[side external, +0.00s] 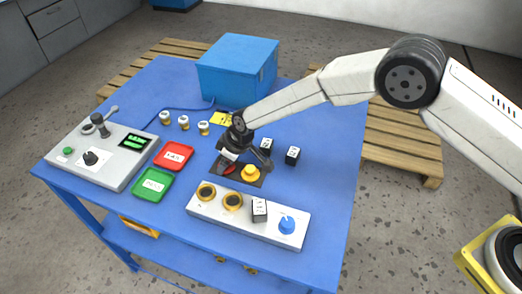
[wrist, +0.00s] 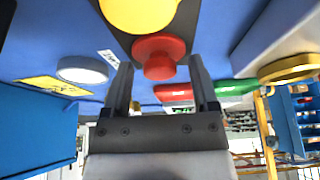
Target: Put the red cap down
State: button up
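The red cap (wrist: 158,55) sits beside the yellow cap (wrist: 138,12) on a dark plate in the wrist view. In the side view, the red cap (side external: 229,168) is partly hidden by my gripper (side external: 246,163), left of the yellow cap (side external: 250,173). My gripper (wrist: 162,64) has its fingers apart, one on each side of the red cap. The fingers look clear of it by a thin margin; exact contact is hard to tell. The cap appears to be at the plate, but any gap beneath it is hidden.
Red (side external: 174,156) and green (side external: 153,184) trays lie left. Black blocks (side external: 293,155) stand right. A blue box (side external: 238,69) stands behind.

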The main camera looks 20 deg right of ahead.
jog(key=shift+r, duration=0.15)
jog(key=shift+v, duration=1.05)
jog(key=v, duration=1)
jog(key=s+d+r+m+h, duration=0.1)
jog(key=s+d+m, duration=0.15)
jog(key=d, duration=0.35)
jog(key=s+d+r+m, duration=0.1)
jog(key=s+d+r, duration=0.15)
jog(key=d, duration=0.45)
jog(key=s+d+m+h, duration=0.1)
jog(key=s+d, duration=0.2)
jog(key=d, duration=0.3)
jog(key=s+d+m+h, duration=0.1)
jog(key=s+d+m, duration=0.3)
jog(key=s+d, duration=0.6)
jog(key=s, duration=0.4)
jog(key=shift+s+d+g, duration=0.2)
jog(key=shift+d+g, duration=0.1)
jog(key=shift+d, duration=0.05)
